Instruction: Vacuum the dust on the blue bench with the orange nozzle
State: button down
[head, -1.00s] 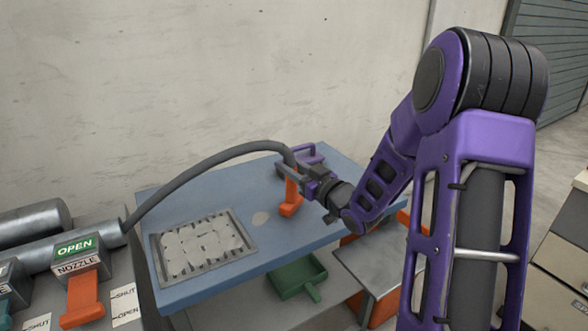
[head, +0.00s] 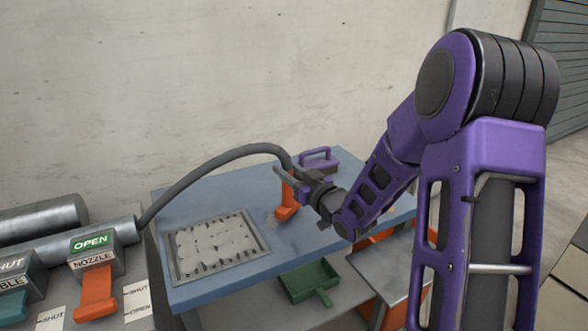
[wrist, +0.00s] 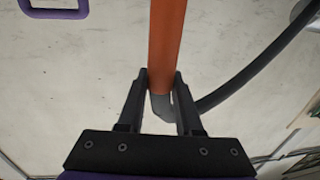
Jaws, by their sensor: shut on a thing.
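My gripper (head: 298,180) is shut on the orange nozzle (head: 287,202), which stands upright with its wide foot at or just above the blue bench (head: 232,191). In the wrist view, the orange nozzle (wrist: 166,45) runs between the two fingers (wrist: 162,88). A grey hose (head: 205,168) arches from the nozzle's top to a metal pipe at left. Several pale dust patches lie on a grey slotted grate (head: 172,262) on the bench's left part. Whether the foot touches the bench is unclear.
A purple handled object (head: 318,158) stands at the bench's back, behind my gripper. A lever box (head: 95,262) at left reads OPEN and NOZZLE, with its orange lever down. A green dustpan (head: 308,280) lies below the bench front. The bench between grate and nozzle is mostly clear.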

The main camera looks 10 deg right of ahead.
jog(key=s+a+r+p, duration=0.1)
jog(key=a+r+p, duration=0.2)
jog(key=a+r, duration=0.1)
jog(key=shift+s+r, duration=0.15)
jog(key=shift+r, duration=0.35)
dwell(0.8)
dwell(0.6)
